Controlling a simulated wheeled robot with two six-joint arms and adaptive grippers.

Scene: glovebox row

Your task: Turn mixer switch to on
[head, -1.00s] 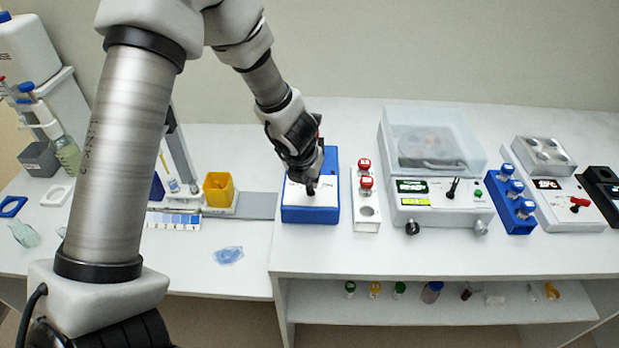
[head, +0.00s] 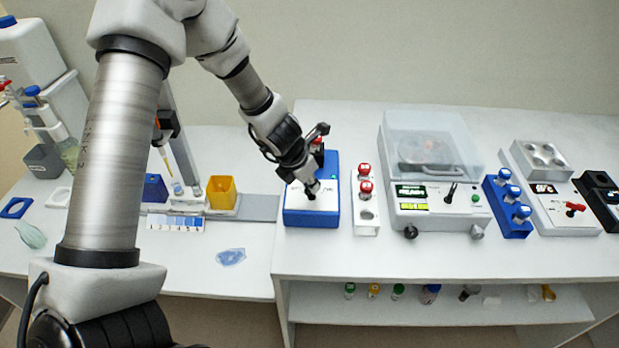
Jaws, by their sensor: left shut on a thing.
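The mixer (head: 330,214) is a blue box with a white top panel, standing near the front edge of the bench, just right of the grey strip. My left gripper (head: 312,188) comes down on its panel from the upper left, tilted. It is shut on the small black mixer switch, which is mostly hidden by the fingers. The panel lettering is too small and too covered to read, so I cannot tell which way the switch points. A red-capped tube (head: 317,143) shows behind the gripper at the back of the mixer. My right gripper is out of view.
Close right of the mixer stands a white rack (head: 366,219) with red-capped tubes. Further right are a clear-lidded centrifuge (head: 437,206) and a blue tube rack (head: 513,228). A yellow container (head: 222,192) stands to the left. A shelf with small vials lies below.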

